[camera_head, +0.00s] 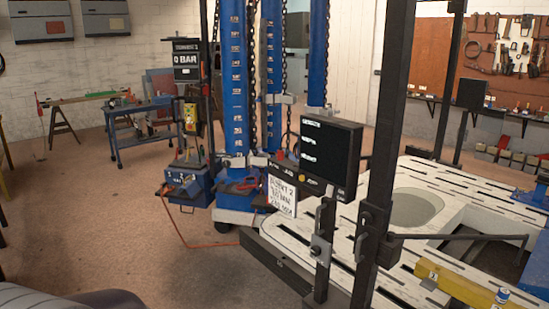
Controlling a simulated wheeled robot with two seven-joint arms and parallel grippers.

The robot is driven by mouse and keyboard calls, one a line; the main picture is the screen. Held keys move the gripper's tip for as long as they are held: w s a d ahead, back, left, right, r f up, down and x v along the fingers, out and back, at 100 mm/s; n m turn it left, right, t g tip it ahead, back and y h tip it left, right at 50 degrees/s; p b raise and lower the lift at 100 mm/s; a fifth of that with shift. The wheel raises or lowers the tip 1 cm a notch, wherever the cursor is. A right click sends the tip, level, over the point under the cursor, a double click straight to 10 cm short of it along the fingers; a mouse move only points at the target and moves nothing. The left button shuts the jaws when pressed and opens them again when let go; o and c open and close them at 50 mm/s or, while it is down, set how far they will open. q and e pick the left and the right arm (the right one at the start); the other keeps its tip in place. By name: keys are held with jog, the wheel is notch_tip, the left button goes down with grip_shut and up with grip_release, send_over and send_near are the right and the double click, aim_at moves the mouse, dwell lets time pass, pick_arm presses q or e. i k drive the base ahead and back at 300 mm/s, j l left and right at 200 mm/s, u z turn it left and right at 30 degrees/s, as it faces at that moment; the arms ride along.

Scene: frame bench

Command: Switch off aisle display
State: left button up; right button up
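A black display (329,152) stands on a post at the middle right of the head view. A smaller display (187,59) farther back at the left shows "Q BAR" in white letters. A third dark panel (472,94) at the right shows no readable text. I cannot tell from labels which one is the aisle display. Neither of my grippers is in view.
A white slotted frame bench (420,260) with dark posts fills the right. Blue columns (237,80) with chains and a blue tool cart (187,187) stand at the centre. A red hose lies on the floor. The brown floor (110,215) at the left is mostly clear.

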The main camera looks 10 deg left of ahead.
aim_at(329, 189)
jog(key=i+j+z, duration=0.2)
jog(key=z, duration=0.2)
jog(key=i+j+z, duration=0.2)
jog(key=j+z, duration=0.15)
jog(key=i+j+z, duration=0.15)
jog(key=j+z, duration=0.25)
jog(key=i+j, duration=0.15)
jog(key=j, duration=0.35)
jog(key=i+j+z, duration=0.1)
jog(key=j, duration=0.45)
jog(key=i+j, duration=0.15)
jog(key=j, duration=0.35)
jog(key=i+j+z, duration=0.1)
jog(key=j, duration=0.45)
jog(key=i+j, duration=0.1)
jog(key=j, duration=0.4)
jog(key=i+j, duration=0.1)
jog(key=j, duration=0.45)
jog(key=z, duration=0.05)
